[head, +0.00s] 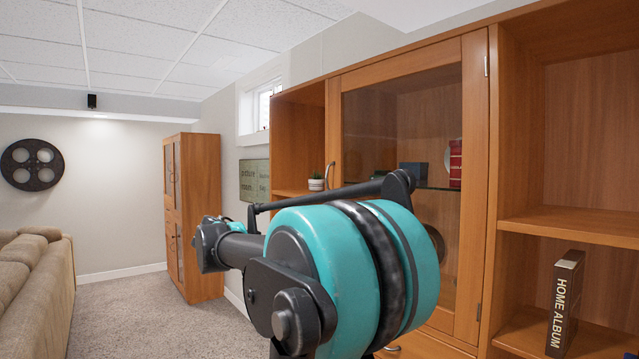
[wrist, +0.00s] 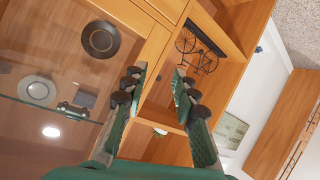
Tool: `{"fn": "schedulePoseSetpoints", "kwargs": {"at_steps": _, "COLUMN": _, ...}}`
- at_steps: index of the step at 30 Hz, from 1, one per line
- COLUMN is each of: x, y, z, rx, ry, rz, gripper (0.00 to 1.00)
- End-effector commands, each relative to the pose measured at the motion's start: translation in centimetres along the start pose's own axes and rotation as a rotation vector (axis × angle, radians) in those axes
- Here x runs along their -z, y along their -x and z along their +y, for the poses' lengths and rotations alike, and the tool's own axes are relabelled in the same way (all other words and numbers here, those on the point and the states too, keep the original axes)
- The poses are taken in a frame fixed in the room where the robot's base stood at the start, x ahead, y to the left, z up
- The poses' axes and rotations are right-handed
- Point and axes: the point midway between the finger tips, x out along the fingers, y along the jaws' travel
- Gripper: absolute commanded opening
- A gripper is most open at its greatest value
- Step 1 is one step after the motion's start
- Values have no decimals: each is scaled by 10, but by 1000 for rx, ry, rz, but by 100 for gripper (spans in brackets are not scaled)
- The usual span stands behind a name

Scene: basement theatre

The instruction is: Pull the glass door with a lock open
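The glass door (head: 402,125) is a clear pane in an orange-brown wooden frame, and it looks shut. A curved metal handle (head: 330,175) is on its left frame side in the head view; hinges show on its right side. I cannot make out a lock. In the wrist view the pane of the glass door (wrist: 50,55) fills the left. My gripper (wrist: 160,76) is open there, its two teal fingers apart with nothing seen between them but cabinet wood. The fingers are in front of the door frame's edge. The handle is not clearly visible in the wrist view.
Open shelves with a home album (head: 565,303) stand right of the door. A small potted plant (head: 316,182) is in the left compartment; a bicycle ornament (wrist: 198,52) shows in the wrist view. A tall cabinet (head: 195,215) and sofa (head: 35,285) stand left, with carpet between.

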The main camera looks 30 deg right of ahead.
Motion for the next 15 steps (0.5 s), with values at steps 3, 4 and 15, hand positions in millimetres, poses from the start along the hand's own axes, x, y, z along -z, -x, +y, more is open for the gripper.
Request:
{"fn": "schedulePoseSetpoints", "kwargs": {"at_steps": 3, "x": 105, "y": 19, "z": 20, "rx": -90, "ry": -146, "rz": 188, "gripper": 28}}
{"fn": "schedulePoseSetpoints", "kwargs": {"at_steps": 4, "x": 125, "y": 25, "z": 24, "rx": -103, "ry": -176, "rz": 230, "gripper": 28}}
{"fn": "schedulePoseSetpoints", "kwargs": {"at_steps": 15, "x": 227, "y": 51, "z": 49, "rx": -143, "ry": -330, "rz": 450, "gripper": 28}}
